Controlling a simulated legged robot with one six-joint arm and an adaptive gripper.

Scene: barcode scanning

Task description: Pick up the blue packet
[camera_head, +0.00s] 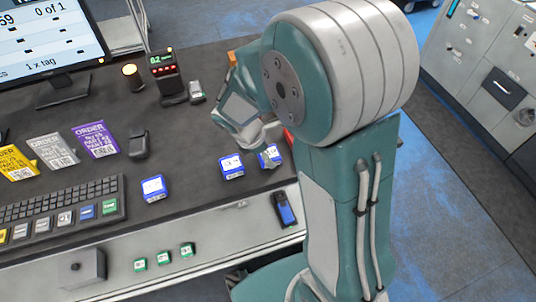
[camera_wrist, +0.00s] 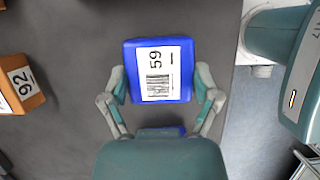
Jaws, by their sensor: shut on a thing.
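The blue packet (camera_wrist: 160,70) has a white label with a barcode and the number 59. In the wrist view it sits between the two fingers of my gripper (camera_wrist: 164,82), which is shut on its sides. In the head view this blue packet (camera_head: 266,153) is at the right end of the desk, partly hidden by my gripper. I cannot tell whether it is clear of the desk. Two other blue packets, one (camera_head: 231,167) just to its left and one (camera_head: 153,188) further left, lie on the desk.
An orange box (camera_wrist: 22,88) is at the left of the wrist view. The dark desk (camera_head: 195,140) also holds a keyboard (camera_head: 65,207), a monitor (camera_head: 50,38), order cards (camera_head: 95,139) and a display device (camera_head: 167,75). Small green packets (camera_head: 163,257) lie on the lower front ledge.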

